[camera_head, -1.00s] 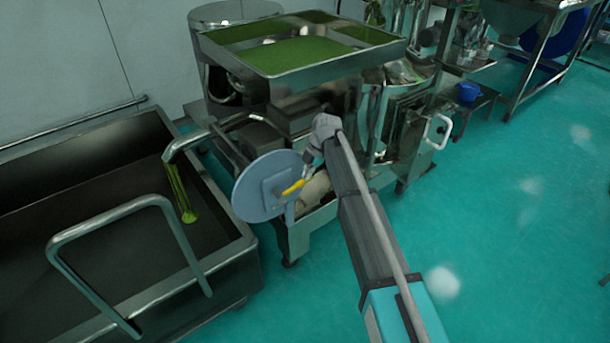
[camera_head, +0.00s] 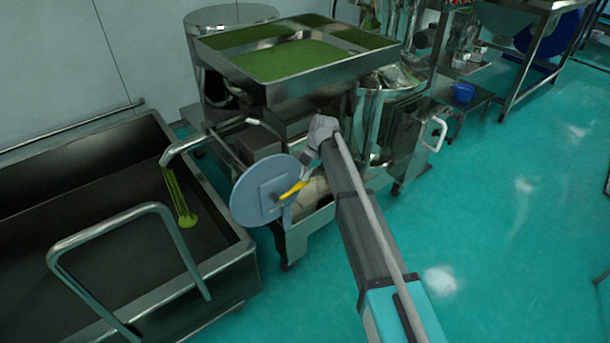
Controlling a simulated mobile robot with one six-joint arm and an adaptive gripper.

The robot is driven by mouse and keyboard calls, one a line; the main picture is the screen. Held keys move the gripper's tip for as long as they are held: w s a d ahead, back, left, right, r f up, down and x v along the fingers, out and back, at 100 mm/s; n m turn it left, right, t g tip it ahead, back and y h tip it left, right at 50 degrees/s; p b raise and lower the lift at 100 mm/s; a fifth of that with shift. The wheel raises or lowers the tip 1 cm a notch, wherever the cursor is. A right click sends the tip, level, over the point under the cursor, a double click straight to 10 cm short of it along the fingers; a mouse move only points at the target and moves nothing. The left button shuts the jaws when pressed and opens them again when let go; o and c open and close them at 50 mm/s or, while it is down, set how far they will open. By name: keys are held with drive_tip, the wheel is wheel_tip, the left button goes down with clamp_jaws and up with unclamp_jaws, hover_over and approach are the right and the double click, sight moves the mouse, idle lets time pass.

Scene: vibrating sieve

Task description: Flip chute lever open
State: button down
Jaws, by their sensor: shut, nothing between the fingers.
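A yellow lever (camera_head: 293,189) shows in front of a round grey-blue disc (camera_head: 254,202) on the lower front of the sieve machine; I take it to be the chute lever. My gripper (camera_head: 302,176) is at the end of my arm, just above the lever's right end. It is shut and looks empty. It is small and dark here, so I cannot tell whether its fingertips touch the lever. My arm hides part of the machine behind it.
A metal sieve tray (camera_head: 230,73) holding green material tops the machine. A spout (camera_head: 185,147) pours green material into a large dark bin (camera_head: 70,190) at left. A bent metal rail (camera_head: 110,233) stands in front. Turquoise floor (camera_head: 500,230) is clear at right.

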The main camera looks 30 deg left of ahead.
drive_tip(key=w+p+v, duration=0.2)
drive_tip(key=p+v, duration=0.7)
drive_tip(key=v, duration=0.2)
drive_tip(key=shift+d+p, duration=0.35)
drive_tip(key=shift+d, duration=0.05)
drive_tip(key=shift+f, duration=0.1)
idle(0.4)
drive_tip(key=d+r+m+t+h+p, duration=0.1)
drive_tip(key=d+r+m+p, duration=0.2)
drive_tip(key=d+m, duration=0.9)
drive_tip(key=d+r+m+t+p, duration=0.1)
drive_tip(key=d+r+m+p, duration=0.2)
drive_tip(key=d, duration=1.6)
drive_tip(key=s+d+r+m+p, duration=0.1)
drive_tip(key=s+d+m, duration=0.3)
drive_tip(key=d+m, duration=0.2)
drive_tip(key=s+d+r+m+h+p, duration=0.1)
drive_tip(key=s+d+m, duration=0.4)
drive_tip(key=d, duration=0.6)
drive_tip(key=s+d+r+m+p, duration=0.2)
drive_tip(key=s+d+m+p, duration=0.1)
drive_tip(key=s+d+m, duration=0.2)
drive_tip(key=d+m, duration=0.2)
drive_tip(key=d, duration=0.2)
drive_tip(key=shift+r+h, duration=0.2)
drive_tip(key=shift+h, duration=0.1)
